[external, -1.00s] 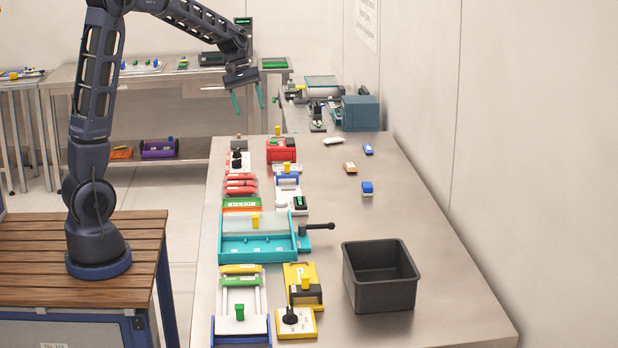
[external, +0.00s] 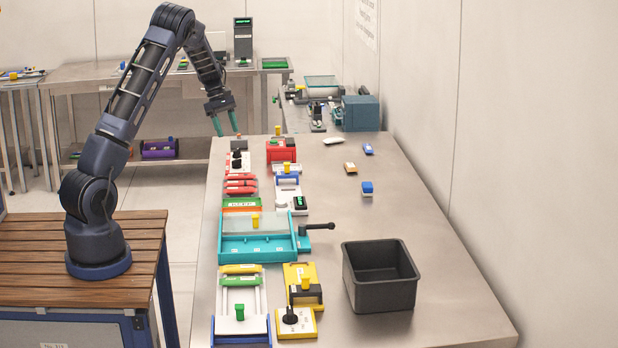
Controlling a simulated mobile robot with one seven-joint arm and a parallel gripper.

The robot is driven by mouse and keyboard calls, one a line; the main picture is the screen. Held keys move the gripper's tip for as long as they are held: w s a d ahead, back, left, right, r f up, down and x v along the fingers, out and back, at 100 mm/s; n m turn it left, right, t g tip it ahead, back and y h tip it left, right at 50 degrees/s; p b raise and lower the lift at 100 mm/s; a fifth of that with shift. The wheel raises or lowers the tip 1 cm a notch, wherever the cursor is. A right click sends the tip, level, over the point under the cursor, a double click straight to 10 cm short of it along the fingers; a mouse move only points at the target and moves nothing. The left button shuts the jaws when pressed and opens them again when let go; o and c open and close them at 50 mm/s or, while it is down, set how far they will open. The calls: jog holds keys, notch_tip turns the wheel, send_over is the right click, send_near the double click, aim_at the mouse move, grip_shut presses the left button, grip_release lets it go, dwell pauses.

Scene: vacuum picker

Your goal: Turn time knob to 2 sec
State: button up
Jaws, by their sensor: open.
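My gripper (external: 226,123) is open and empty, with its teal fingers pointing down and apart. It is in the air near the back left corner of the steel table, and looks to be above a small white panel with black knobs (external: 237,161). Another black knob (external: 291,316) stands on a white and yellow plate at the table's front. Labels are too small to read, so I cannot tell which knob is the time knob or where it points.
A teal tray (external: 258,249) with a black handle and a dark grey bin (external: 380,288) are nearer the front. The table's right side is mostly clear.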

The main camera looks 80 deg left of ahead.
aim_at(237, 163)
jog(key=x, duration=1)
jog(key=shift+f, duration=0.4)
jog(key=c, duration=1)
